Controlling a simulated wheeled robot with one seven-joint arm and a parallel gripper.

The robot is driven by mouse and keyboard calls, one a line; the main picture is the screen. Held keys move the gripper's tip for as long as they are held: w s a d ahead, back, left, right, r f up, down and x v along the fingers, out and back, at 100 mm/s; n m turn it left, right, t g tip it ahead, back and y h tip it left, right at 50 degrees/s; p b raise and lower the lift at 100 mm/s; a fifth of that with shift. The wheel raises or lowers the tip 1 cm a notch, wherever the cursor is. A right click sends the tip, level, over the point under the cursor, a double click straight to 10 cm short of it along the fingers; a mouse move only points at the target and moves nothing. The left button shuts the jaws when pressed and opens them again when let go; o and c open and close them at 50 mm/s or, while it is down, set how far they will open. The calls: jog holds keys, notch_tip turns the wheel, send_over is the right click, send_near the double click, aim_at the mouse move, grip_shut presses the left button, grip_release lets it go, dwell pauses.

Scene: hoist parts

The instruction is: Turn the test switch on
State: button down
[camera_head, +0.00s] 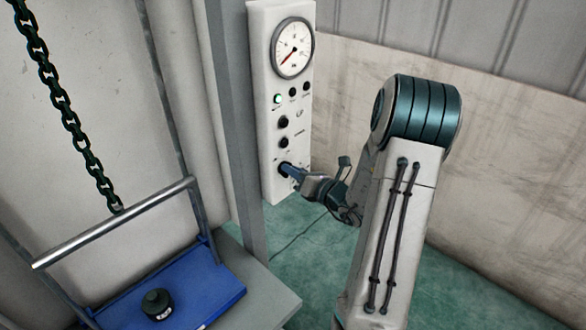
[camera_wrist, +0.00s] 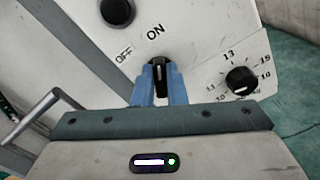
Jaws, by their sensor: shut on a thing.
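The test switch (camera_wrist: 159,72) is a black rotary knob with a pale pointer line, on a white panel (camera_head: 264,120). The wrist view shows it between the two blue fingers of my gripper (camera_wrist: 160,82), which are shut on it. Above it are the printed labels OFF and ON, with OFF to the left. The pointer line is roughly upright in that view, toward ON. In the head view my gripper (camera_head: 287,170) reaches the panel's lower part, and its fingers hide the switch.
A numbered black dial (camera_wrist: 241,81) sits right of the switch. Above are black knobs, a lit green lamp (camera_head: 277,99) and a round gauge (camera_head: 293,47). At left are a hanging chain (camera_head: 66,118), a metal bar (camera_head: 115,222) and a blue platform (camera_head: 205,290) bearing a black weight (camera_head: 157,304).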

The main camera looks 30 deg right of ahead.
dwell(0.4)
jog(key=c, duration=1.5)
grip_release()
jog(key=shift+o, duration=0.2)
jog(key=b+v, duration=0.3)
jog(key=v, duration=1.1)
jog(key=shift+w, duration=0.1)
